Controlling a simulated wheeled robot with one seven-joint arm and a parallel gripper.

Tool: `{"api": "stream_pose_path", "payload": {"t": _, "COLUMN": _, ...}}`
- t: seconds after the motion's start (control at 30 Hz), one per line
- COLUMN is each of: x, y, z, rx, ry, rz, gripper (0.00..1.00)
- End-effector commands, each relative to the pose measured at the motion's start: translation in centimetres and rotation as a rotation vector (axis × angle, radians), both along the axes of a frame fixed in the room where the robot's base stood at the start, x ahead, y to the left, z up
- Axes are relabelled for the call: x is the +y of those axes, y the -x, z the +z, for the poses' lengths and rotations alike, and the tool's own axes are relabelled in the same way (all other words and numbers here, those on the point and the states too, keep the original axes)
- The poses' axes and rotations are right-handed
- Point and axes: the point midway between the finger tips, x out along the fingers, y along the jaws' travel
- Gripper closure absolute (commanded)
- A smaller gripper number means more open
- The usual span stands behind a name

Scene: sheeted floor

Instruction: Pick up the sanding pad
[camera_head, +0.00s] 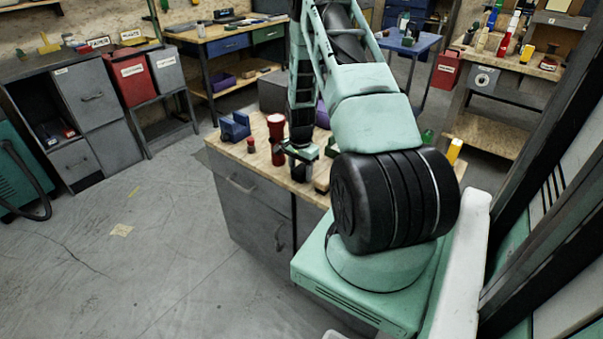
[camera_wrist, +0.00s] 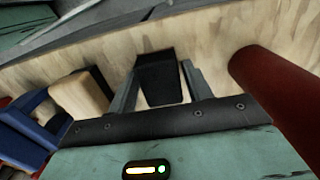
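My gripper (camera_wrist: 160,78) points down over the workbench top, with its two fingers on either side of a black block (camera_wrist: 160,75). This block may be the sanding pad, but I cannot tell for sure. The fingers sit very close to its sides, and I cannot tell whether they touch it. In the head view my gripper (camera_head: 300,165) is low over the bench, and the arm partly hides the area. A tan block with a dark edge (camera_wrist: 80,95) lies to the left of the fingers in the wrist view.
A red cylinder (camera_wrist: 285,95) stands close to the right of my fingers in the wrist view; it also shows in the head view (camera_head: 275,140). A blue object (camera_head: 235,127) and a small red piece (camera_head: 251,146) stand farther left. The bench's (camera_head: 228,152) left corner is clear.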

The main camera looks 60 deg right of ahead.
Motion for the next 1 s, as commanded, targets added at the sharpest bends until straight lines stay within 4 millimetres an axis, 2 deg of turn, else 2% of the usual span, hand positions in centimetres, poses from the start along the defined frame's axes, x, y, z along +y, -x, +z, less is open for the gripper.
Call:
{"api": "stream_pose_path", "payload": {"t": 0.03, "x": 0.0, "y": 0.0, "z": 0.0, "rx": 0.000, "ry": 0.000, "rz": 0.000, "gripper": 0.64}}
{"api": "stream_pose_path", "payload": {"t": 0.1, "x": 0.0, "y": 0.0, "z": 0.0, "rx": 0.000, "ry": 0.000, "rz": 0.000, "gripper": 0.81}}
{"api": "stream_pose_path", "payload": {"t": 0.47, "x": 0.0, "y": 0.0, "z": 0.6, "rx": -0.001, "ry": 0.001, "rz": 0.000, "gripper": 0.82}}
{"api": "stream_pose_path", "payload": {"t": 0.57, "x": 0.0, "y": -0.1, "z": 1.9, "rx": -0.002, "ry": 0.002, "rz": 0.000, "gripper": 0.82}}
{"api": "stream_pose_path", "payload": {"t": 0.8, "x": -0.1, "y": -0.1, "z": 6.7, "rx": -0.003, "ry": 0.003, "rz": 0.000, "gripper": 0.82}}
{"api": "stream_pose_path", "payload": {"t": 1.0, "x": 0.0, "y": 0.0, "z": 9.4, "rx": -0.001, "ry": 0.002, "rz": 0.001, "gripper": 0.82}}
